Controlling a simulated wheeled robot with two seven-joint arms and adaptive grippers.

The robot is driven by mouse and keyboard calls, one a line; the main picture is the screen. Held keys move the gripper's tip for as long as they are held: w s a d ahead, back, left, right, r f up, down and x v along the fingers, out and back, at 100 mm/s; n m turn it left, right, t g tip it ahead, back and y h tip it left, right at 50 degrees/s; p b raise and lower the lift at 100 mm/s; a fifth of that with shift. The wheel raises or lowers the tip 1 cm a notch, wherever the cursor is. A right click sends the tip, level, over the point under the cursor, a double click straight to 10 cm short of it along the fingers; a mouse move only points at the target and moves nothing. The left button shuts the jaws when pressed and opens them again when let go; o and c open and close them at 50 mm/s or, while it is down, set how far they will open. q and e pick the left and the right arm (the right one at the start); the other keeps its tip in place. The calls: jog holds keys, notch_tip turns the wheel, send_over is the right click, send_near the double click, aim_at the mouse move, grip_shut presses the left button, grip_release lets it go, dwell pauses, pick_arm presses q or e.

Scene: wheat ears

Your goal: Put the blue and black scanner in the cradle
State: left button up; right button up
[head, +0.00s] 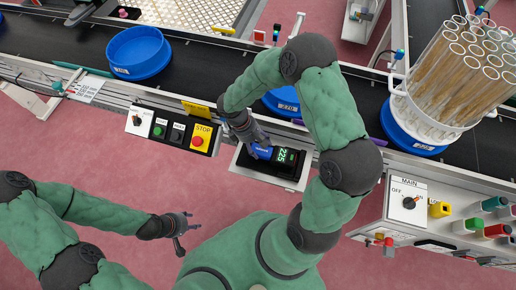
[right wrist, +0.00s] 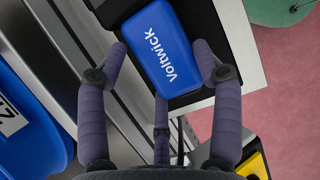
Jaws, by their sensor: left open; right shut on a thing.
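The blue and black scanner (head: 287,157) shows green digits on its black end. It lies over a dark, pale-edged recess in the conveyor's front panel, which looks like the cradle (head: 258,166). I cannot tell whether it is seated or just above. My right gripper (head: 250,140) is shut on the scanner's blue body, coming from the upper left. In the right wrist view, the blue body (right wrist: 163,50), lettered "Voltwick", lies between the fingers (right wrist: 158,75). My left gripper (head: 185,228) is open and empty over the pink floor, away from the panel.
A black conveyor (head: 200,75) runs behind, carrying a blue round tray (head: 138,52), a second one partly hidden by my right arm, and a basket of wheat tubes (head: 455,75). A button panel (head: 172,130) is left of the cradle; a MAIN switch box (head: 405,205) is right.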

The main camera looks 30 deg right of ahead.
pick_arm(q)
jog(key=shift+f, duration=0.55)
pick_arm(e)
jog(key=shift+f, duration=0.95)
jog(key=shift+f+b, duration=0.15)
jog(key=shift+b, duration=0.2)
jog(key=o, duration=1.4)
pick_arm(q)
jog(key=shift+f, duration=0.15)
pick_arm(e)
jog(key=shift+r, duration=0.2)
pick_arm(q)
notch_tip(320, 180, up, 5)
jog(key=p, duration=0.5)
pick_arm(e)
jog(key=v, duration=1.1)
jog(key=shift+w+a+r, duration=0.1)
jog(key=shift+a+r, duration=0.05)
jog(key=shift+r, duration=0.2)
